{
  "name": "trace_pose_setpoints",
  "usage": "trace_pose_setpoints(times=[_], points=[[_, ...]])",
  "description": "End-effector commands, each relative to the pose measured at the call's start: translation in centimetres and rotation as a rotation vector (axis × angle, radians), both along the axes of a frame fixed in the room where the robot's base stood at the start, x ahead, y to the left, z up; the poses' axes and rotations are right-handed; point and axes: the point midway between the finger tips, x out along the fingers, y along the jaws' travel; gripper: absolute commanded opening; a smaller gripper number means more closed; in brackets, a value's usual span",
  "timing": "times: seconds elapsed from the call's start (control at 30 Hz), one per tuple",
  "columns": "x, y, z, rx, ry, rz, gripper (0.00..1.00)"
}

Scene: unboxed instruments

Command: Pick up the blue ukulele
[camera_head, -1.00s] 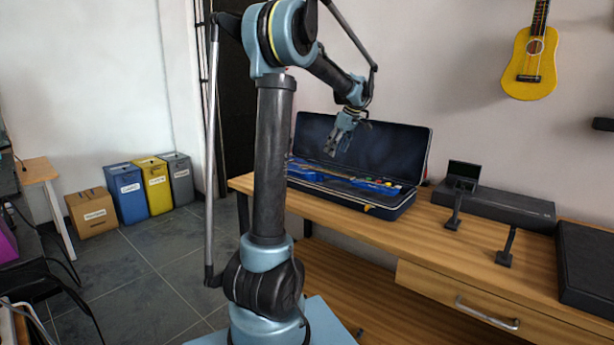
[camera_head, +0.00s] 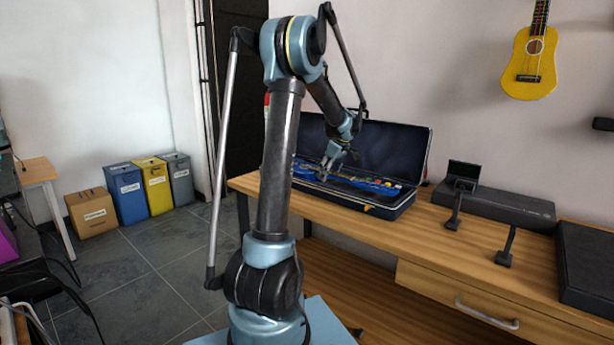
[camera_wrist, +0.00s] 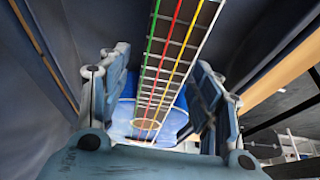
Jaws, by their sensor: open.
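The blue ukulele (camera_head: 374,184) lies in an open dark blue case (camera_head: 394,206) on the wooden bench. In the wrist view the ukulele's neck (camera_wrist: 176,45), with green, red and yellow strings, runs between my two spread fingers (camera_wrist: 163,72). The fingers stand apart on either side of it. The blue body shows lower down, partly hidden by my gripper.
The raised case lid (camera_head: 395,150) stands behind the ukulele. To the right on the bench (camera_head: 440,240) are a black box (camera_head: 500,207) and two small dark stands. A yellow ukulele (camera_head: 530,65) hangs on the wall. Bare bench lies in front of the case.

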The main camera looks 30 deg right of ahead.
Motion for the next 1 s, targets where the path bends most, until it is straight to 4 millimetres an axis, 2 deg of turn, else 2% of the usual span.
trace_pose_setpoints(times=[0.13, 0.4, 0.43, 0.63, 1.0], points=[[0.51, 0.24, -1.29, 0.000, 0.000, 0.000, 0.59], [0.61, 0.30, -1.54, 0.000, 0.000, 0.000, 0.59], [0.61, 0.30, -1.54, 0.000, 0.000, 0.000, 0.56], [0.61, 0.30, -1.53, 0.000, 0.000, 0.000, 0.11], [0.62, 0.32, -1.27, 0.000, -0.001, 0.001, 0.09]])
